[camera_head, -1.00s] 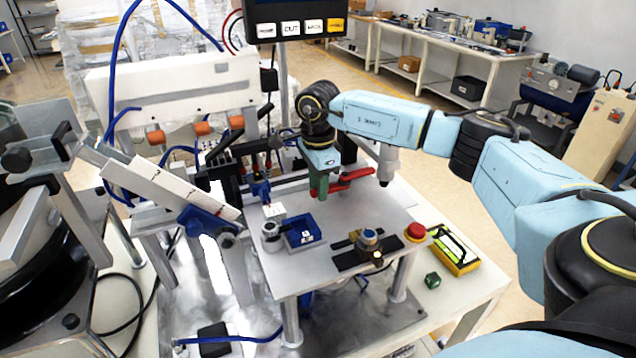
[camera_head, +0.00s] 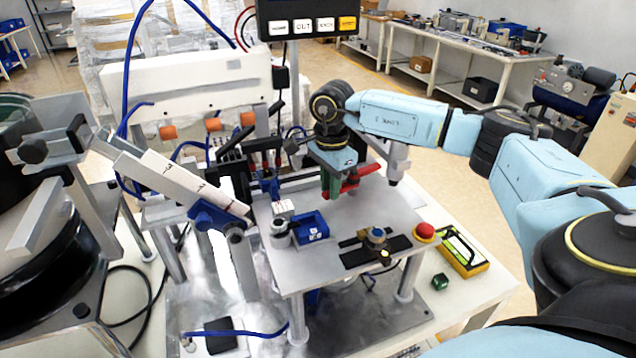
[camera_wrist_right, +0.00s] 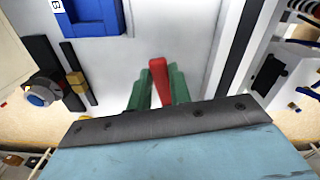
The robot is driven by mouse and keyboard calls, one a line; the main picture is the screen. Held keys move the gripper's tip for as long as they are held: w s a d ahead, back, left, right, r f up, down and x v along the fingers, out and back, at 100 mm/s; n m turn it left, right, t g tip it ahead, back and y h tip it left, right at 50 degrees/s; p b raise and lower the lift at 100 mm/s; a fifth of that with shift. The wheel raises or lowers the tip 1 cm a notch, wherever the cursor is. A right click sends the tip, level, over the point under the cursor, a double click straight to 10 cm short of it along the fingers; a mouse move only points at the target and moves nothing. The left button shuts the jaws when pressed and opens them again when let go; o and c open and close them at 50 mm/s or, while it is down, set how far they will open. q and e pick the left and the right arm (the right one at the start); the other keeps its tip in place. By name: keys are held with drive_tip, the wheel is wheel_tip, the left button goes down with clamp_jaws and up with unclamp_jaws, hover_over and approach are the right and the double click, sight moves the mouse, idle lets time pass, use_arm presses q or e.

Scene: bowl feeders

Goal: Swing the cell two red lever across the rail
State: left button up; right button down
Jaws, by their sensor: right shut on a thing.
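The red lever (camera_head: 364,173) stands over the rail (camera_head: 300,184) near the back of the raised grey plate. Its red handle also shows in the right wrist view (camera_wrist_right: 158,78), between two green fingers. My right gripper (camera_head: 332,190) reaches down from above with its green fingers shut on the red lever. The gripper hides part of the lever and its pivot. In the right wrist view my right gripper (camera_wrist_right: 158,92) has a finger on each side of the handle. My left gripper is not in view.
A blue bin (camera_head: 312,228) and a small grey cylinder (camera_head: 280,228) stand on the plate (camera_head: 350,215). A black fixture with a knob (camera_head: 376,238) and a red button (camera_head: 424,232) are at the front right. A white inclined chute (camera_head: 170,178) is at left.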

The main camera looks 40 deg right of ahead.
drive_tip(key=shift+s+n, duration=0.35)
drive_tip(key=shift+n, duration=0.15)
drive_tip(key=shift+s+n, duration=0.5)
drive_tip(key=shift+n, duration=0.4)
drive_tip(key=s+n, duration=0.1)
drive_tip(key=n+b, duration=0.1)
drive_tip(key=n, duration=0.1)
drive_tip(key=shift+s+d, duration=0.25)
drive_tip(key=shift+s, duration=0.1)
drive_tip(key=shift+s+d+n+b, duration=0.2)
drive_tip(key=shift+s+n+b, duration=0.3)
drive_tip(key=shift+n, duration=0.6)
drive_tip(key=shift+s, duration=0.1)
drive_tip(key=shift+r, duration=0.1)
drive_tip(key=c, duration=1.3)
unclamp_jaws()
wheel_tip(320, 180, up, 13)
drive_tip(key=shift+r, duration=0.15)
